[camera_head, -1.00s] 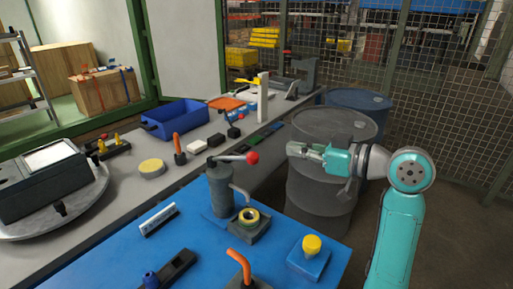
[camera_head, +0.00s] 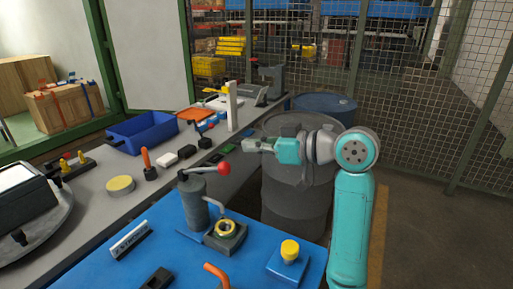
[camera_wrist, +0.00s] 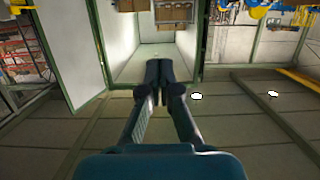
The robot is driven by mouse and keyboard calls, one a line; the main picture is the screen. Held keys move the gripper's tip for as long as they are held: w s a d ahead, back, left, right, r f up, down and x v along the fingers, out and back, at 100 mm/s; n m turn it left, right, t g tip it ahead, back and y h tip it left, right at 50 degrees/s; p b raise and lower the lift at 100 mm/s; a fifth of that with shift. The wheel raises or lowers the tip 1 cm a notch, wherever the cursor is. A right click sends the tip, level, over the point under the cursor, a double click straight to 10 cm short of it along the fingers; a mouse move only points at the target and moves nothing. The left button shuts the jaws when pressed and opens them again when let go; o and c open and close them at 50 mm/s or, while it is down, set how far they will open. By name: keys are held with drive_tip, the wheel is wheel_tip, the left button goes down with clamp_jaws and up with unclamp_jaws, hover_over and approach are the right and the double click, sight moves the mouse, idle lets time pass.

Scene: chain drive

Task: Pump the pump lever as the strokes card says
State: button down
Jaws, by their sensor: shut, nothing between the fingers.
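The grey pump (camera_head: 194,205) stands upright on the blue bench. Its lever (camera_head: 203,173) points right and ends in a red ball (camera_head: 224,168). The strokes card (camera_head: 130,241) is a small light plate with dark print on the blue bench, left of the pump; its writing is too small for me to read surely. My gripper (camera_head: 248,145) is to the right of the red ball and higher in the picture, apart from it. In the wrist view my gripper's fingers (camera_wrist: 162,75) are together and empty; neither pump nor lever shows there.
A brass ring (camera_head: 226,228) sits on a dark block beside the pump. A yellow button (camera_head: 290,249) and an orange handle (camera_head: 216,273) are near the front. A grey drum (camera_head: 297,190) stands behind my gripper. A blue bin (camera_head: 143,133) is farther back.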

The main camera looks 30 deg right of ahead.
drive_tip(key=w+a+f, duration=0.3)
drive_tip(key=w+f, duration=0.2)
drive_tip(key=shift+w+a+f, duration=0.15)
drive_tip(key=shift+a+f, duration=0.1)
drive_tip(key=shift+a, duration=0.15)
drive_tip(key=shift+f, duration=0.1)
